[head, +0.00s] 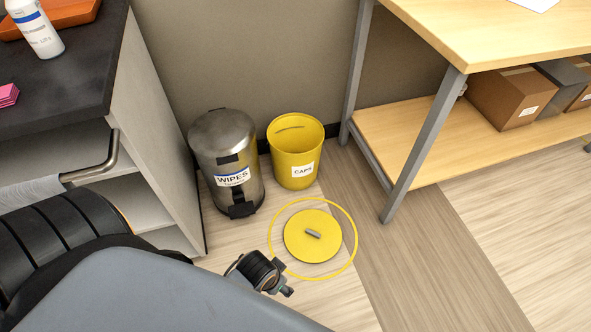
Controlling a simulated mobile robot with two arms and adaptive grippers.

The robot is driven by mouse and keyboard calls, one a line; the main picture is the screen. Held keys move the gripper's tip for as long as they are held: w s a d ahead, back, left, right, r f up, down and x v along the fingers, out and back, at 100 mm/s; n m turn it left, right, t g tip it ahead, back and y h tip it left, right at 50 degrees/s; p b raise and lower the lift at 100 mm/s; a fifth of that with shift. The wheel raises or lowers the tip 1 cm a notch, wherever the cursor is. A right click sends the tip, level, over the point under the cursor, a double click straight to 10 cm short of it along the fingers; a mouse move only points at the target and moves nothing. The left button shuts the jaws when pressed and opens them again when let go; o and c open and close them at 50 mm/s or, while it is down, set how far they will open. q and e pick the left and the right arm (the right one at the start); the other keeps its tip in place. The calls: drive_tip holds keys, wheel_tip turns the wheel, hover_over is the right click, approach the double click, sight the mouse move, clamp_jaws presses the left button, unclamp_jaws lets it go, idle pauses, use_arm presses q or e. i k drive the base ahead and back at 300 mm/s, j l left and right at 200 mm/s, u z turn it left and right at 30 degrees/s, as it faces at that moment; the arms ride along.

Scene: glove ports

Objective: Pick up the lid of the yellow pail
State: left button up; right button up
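The yellow lid (312,236) lies flat on the floor, with a small grey handle (313,234) on top. A thin yellow ring (356,243) surrounds it on the floor. The open yellow pail (290,167), labelled CAPS, stands upright behind the lid, near the wall. My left gripper (284,281) is at the lower middle, just below and left of the lid in the picture, apart from the handle. Its fingers are small and partly hidden by the wrist, so their opening is unclear. My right gripper is out of view.
A steel pedal bin (224,152) labelled WIPES stands left of the pail. A dark-topped cabinet (148,120) with a rail handle is at the left. A wooden bench (478,35) with a metal leg (423,145) is at the right. Floor right of the lid is clear.

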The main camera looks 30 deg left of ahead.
sight(310, 235)
drive_tip(key=u, duration=0.7)
